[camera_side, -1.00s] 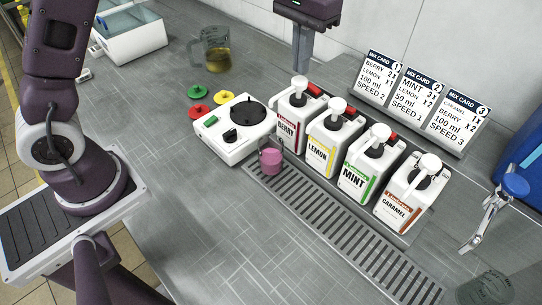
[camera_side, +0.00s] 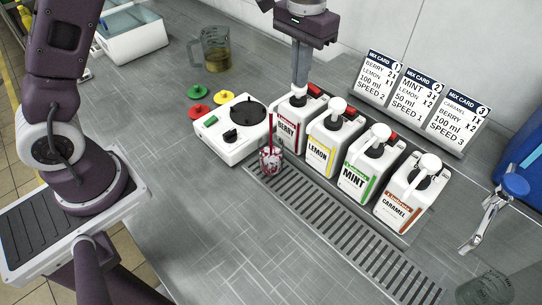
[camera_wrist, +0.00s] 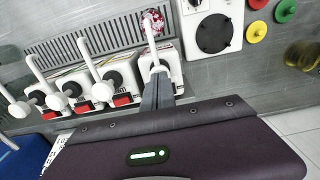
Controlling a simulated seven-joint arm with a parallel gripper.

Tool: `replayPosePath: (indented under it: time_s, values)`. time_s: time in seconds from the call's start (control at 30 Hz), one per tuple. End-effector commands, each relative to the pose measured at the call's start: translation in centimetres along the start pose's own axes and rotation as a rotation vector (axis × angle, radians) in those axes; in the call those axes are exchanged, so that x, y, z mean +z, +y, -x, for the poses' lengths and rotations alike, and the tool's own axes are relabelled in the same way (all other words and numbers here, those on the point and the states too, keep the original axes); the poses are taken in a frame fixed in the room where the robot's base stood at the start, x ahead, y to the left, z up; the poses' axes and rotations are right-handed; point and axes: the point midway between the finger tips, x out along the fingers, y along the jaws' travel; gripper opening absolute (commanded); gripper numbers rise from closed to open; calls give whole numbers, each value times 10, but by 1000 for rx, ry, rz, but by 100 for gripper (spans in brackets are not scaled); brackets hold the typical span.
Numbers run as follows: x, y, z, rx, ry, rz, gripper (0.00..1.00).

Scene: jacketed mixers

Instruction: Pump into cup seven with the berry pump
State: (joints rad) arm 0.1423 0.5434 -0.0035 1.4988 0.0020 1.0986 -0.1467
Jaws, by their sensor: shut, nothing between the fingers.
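The white berry bottle (camera_side: 287,133) with a red label stands at the left end of the bottle row. My gripper (camera_side: 299,88) is shut and empty, its fingertips pressing down on top of the berry pump. The pump head is low and mostly hidden under the fingers. A thin dark red stream runs down into the clear cup (camera_side: 270,162) on the drip grate in front of the bottle. The cup looks streaked red and white; no number shows on it. In the wrist view, my gripper (camera_wrist: 158,85) reaches the berry pump, with the cup (camera_wrist: 153,24) beyond its spout.
Lemon (camera_side: 322,150), mint (camera_side: 356,176) and caramel (camera_side: 401,205) bottles stand close on the right, pumps raised. A white mixer base (camera_side: 228,143) is at left, near coloured lids (camera_side: 196,92). Mix cards (camera_side: 417,100) stand behind. A blue-handled tap (camera_side: 492,212) is at right.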

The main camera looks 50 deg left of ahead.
Motion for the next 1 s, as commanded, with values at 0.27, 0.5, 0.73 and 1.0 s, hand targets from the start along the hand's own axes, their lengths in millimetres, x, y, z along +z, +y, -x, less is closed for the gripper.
replayPosePath:
  time_s: [0.27,0.5,0.73,1.0]
  values:
    - [0,0,-5,-1,-2,0,0]
    - [0,0,11,0,0,0,0]
    - [0,0,28,0,0,0,0]
    - [0,0,30,0,-1,0,0]
